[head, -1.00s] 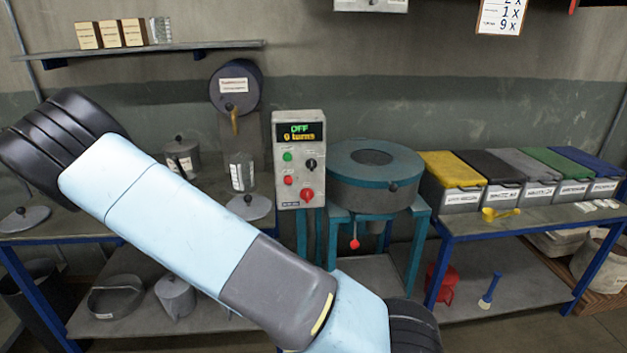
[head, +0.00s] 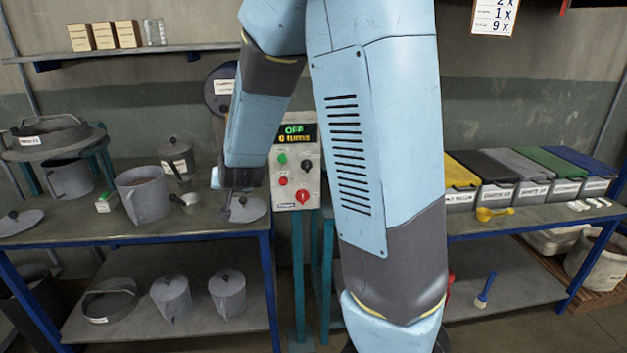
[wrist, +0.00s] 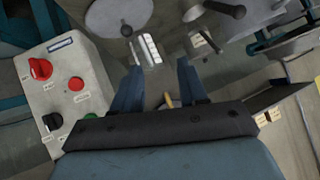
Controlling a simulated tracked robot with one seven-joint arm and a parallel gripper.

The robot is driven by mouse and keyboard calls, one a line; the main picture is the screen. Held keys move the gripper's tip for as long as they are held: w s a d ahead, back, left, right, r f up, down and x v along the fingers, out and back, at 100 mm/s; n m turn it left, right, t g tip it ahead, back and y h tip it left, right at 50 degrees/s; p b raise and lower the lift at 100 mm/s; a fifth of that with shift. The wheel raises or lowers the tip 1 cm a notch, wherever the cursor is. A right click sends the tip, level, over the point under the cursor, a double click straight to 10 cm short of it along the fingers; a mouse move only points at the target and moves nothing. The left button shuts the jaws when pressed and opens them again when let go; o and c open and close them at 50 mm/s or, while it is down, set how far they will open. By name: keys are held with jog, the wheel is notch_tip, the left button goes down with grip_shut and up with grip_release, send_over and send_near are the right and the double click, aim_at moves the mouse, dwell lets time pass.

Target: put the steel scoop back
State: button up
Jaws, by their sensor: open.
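A small steel scoop (head: 190,202) with a dark handle pointing left lies on the left bench (head: 200,227), just right of a large open grey pot (head: 145,196). In the wrist view, the scoop (wrist: 193,13) shows at the top edge, its black handle (wrist: 226,9) toward the right. My gripper (head: 238,203) points down over the right end of the left bench, to the right of the scoop and apart from it.
A grey lid (head: 252,209) lies by my gripper, and a lidded pot (head: 176,161) stands behind the scoop. The control box (head: 297,165) is close on the right. My arm hides the drum machine.

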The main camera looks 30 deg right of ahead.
jog(key=s+d+r+n+g, duration=0.1)
jog(key=s+d+r, duration=0.2)
jog(key=s, duration=0.7)
jog(key=s+d+r+n+g, duration=0.1)
jog(key=s+d+r+g, duration=0.1)
jog(key=s+r, duration=0.4)
jog(key=s+d+r+n+g, duration=0.1)
jog(key=s+d+r, duration=0.3)
jog(key=s, duration=1.1)
jog(key=shift+s+r+g, duration=0.35)
jog(key=shift+r+g, duration=0.25)
jog(key=shift+r, duration=0.05)
